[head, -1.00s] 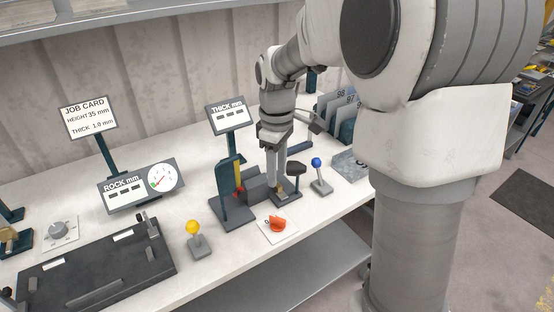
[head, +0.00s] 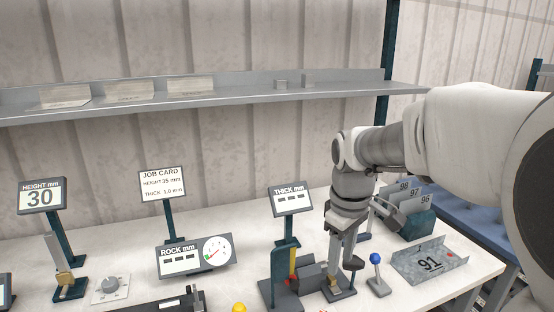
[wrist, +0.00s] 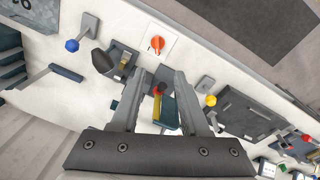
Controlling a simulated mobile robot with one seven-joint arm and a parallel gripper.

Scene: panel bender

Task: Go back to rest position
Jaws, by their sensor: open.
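My gripper (head: 343,278) hangs fingers down over the bench, just right of the thickness gauge (head: 284,262) in the head view. In the wrist view its two fingers (wrist: 161,78) are spread apart with nothing gripped. The gauge's red and yellow part (wrist: 158,100) shows in the gap between them, below. I cannot tell whether the fingers touch anything. A dark knob lever (wrist: 102,62) stands close to the fingers in the wrist view. The thickness display (head: 290,199) above the gauge shows only dashes.
A grey shelf (head: 220,98) runs along the back wall.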

